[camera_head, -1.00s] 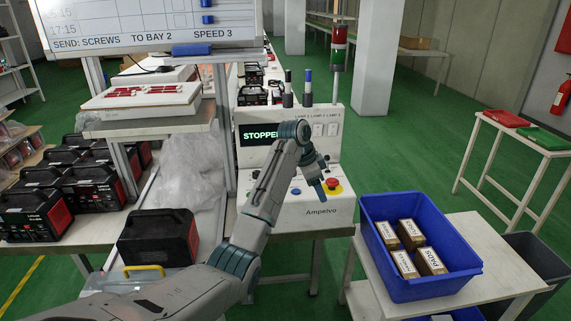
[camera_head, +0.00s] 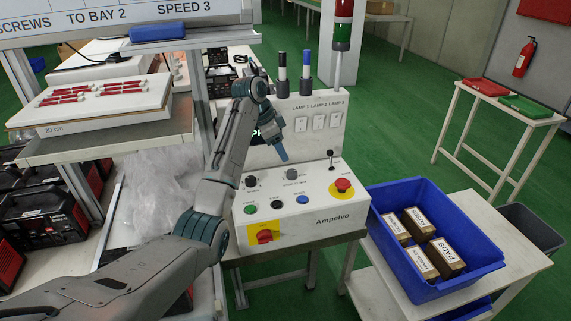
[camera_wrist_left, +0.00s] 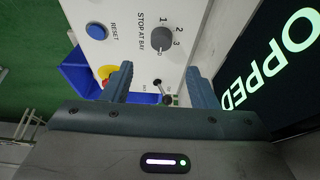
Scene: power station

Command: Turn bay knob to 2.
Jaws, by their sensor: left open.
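The bay knob (camera_head: 292,174) is a grey round knob on the sloped face of the white Ampelvo control box (camera_head: 325,245). In the left wrist view the knob (camera_wrist_left: 161,39) sits beside the label STOP AT BAY and the numbers 1, 2 and 3. I cannot tell clearly which number it points to. My left gripper (camera_head: 282,155) is over the panel, just above and behind the knob in the head view. In the left wrist view its two fingers (camera_wrist_left: 162,88) are apart with nothing between them, and the knob lies beyond them. My right gripper is not in view.
The blue RESET button (camera_head: 303,199), a red emergency stop (camera_head: 343,185), a small black lever (camera_head: 331,160) and another knob (camera_head: 251,181) are close by. The display reads part of STOPPED (camera_wrist_left: 270,60). A blue crate (camera_head: 380,235) of boxes stands at right.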

